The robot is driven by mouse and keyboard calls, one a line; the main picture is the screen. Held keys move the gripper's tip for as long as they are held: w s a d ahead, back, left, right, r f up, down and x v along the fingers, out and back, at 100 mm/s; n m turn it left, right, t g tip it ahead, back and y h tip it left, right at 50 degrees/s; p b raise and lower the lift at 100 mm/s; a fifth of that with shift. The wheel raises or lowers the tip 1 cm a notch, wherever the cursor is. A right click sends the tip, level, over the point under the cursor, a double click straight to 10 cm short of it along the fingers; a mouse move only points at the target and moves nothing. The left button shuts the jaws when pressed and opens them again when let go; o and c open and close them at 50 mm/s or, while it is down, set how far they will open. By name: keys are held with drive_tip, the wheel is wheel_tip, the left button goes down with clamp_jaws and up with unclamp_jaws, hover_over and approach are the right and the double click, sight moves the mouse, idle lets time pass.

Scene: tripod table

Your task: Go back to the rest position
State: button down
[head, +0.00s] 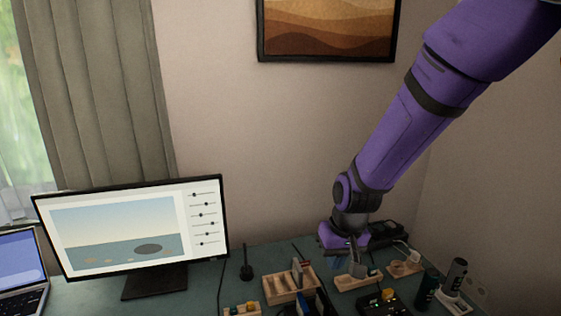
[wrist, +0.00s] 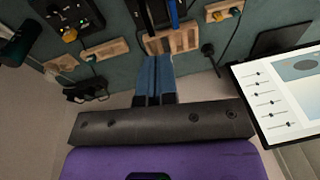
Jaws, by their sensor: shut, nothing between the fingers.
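My gripper (wrist: 155,62) shows in the wrist view with its two blue fingers side by side and together, with nothing seen between them. In the head view my purple arm reaches down from the upper right, and the gripper (head: 337,260) hangs over the back right part of the dark green desk (head: 205,297). The fingertips are small and partly hidden there. They appear above the desk near a slotted wooden rack (head: 279,290), which also shows in the wrist view (wrist: 184,40). I cannot tell how high they are above it.
A monitor (head: 130,228) and a laptop (head: 22,275) stand at the left. Wooden blocks (head: 357,281), a black box with knobs (head: 384,303), a dark green bottle (head: 427,290) and a dark cylinder on a stand (head: 455,275) crowd the right. Walls close off the back and right.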

drive_tip(key=s+d+r+t, duration=0.1)
drive_tip(key=s+d+r, duration=0.15)
drive_tip(key=r, duration=0.25)
drive_tip(key=s+d+r+m, duration=0.1)
drive_tip(key=s+d+r, duration=0.1)
drive_tip(key=d+r, duration=0.3)
drive_tip(key=s+d+r+t, duration=0.1)
drive_tip(key=s+d+r, duration=0.15)
drive_tip(key=r, duration=0.35)
drive_tip(key=s+d+r+t, duration=0.1)
drive_tip(key=s+d+r, duration=0.2)
drive_tip(key=s, duration=0.3)
drive_tip(key=s+d+r+m+t+h, duration=0.1)
drive_tip(key=s+d+r, duration=0.3)
drive_tip(key=s, duration=0.3)
drive_tip(key=shift+d+r, duration=0.15)
drive_tip(key=shift+d, duration=0.5)
